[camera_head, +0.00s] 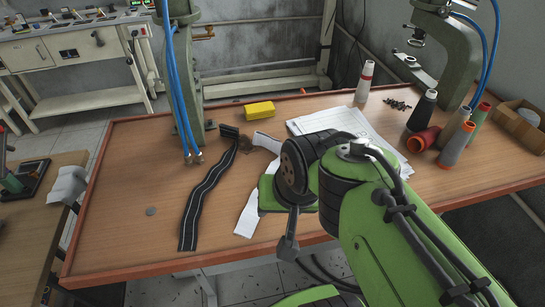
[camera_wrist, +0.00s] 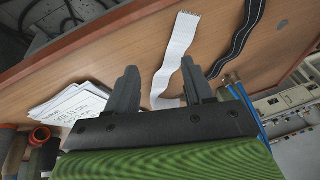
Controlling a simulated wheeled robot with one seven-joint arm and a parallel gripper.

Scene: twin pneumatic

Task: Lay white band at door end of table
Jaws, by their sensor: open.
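The white band (camera_head: 250,212) lies on the wooden table (camera_head: 130,190), to the right of the black band. My arm hides its middle in the head view; its far end shows beyond the arm. Whether a finger touches the band cannot be told.
A black band with white lines (camera_head: 205,200) lies to the left. A yellow block (camera_head: 258,110), papers (camera_head: 335,121) and several thread cones (camera_head: 423,110) stand farther back and right. A green press column (camera_head: 181,75) rises from the table's back. The left front is mostly clear, except a small grey disc (camera_head: 151,211).

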